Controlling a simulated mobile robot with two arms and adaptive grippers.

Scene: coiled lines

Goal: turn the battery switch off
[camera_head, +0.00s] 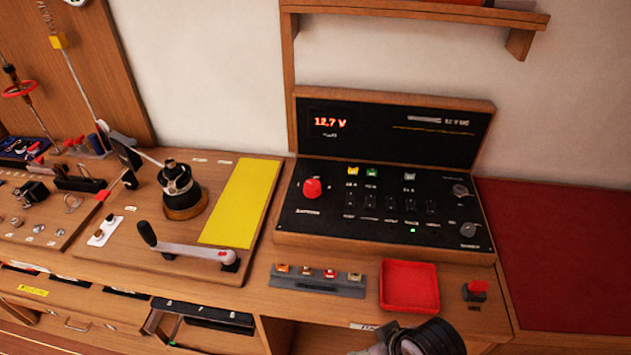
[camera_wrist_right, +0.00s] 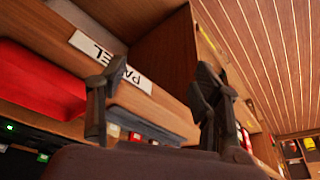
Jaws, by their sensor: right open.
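A red rotary knob (camera_head: 312,188) stands on the left of the sloped black switch panel (camera_head: 330,225); its marking is too small to read. A display (camera_head: 330,123) above it glows 12.7 V. A second red switch (camera_head: 476,290) sits on a dark base at the right front of the bench; I cannot tell which red control is the battery switch. Part of my right arm (camera_head: 435,338) shows at the bottom edge of the head view, below the panel. My right gripper (camera_wrist_right: 158,90) is open in the right wrist view, nothing between its fingers. My left gripper is out of view.
A red tray (camera_head: 409,287) and a grey strip with small coloured parts (camera_head: 318,284) lie in front of the panel. The bench front edge carries a PANEL label (camera_wrist_right: 110,62). A shelf overhangs above.

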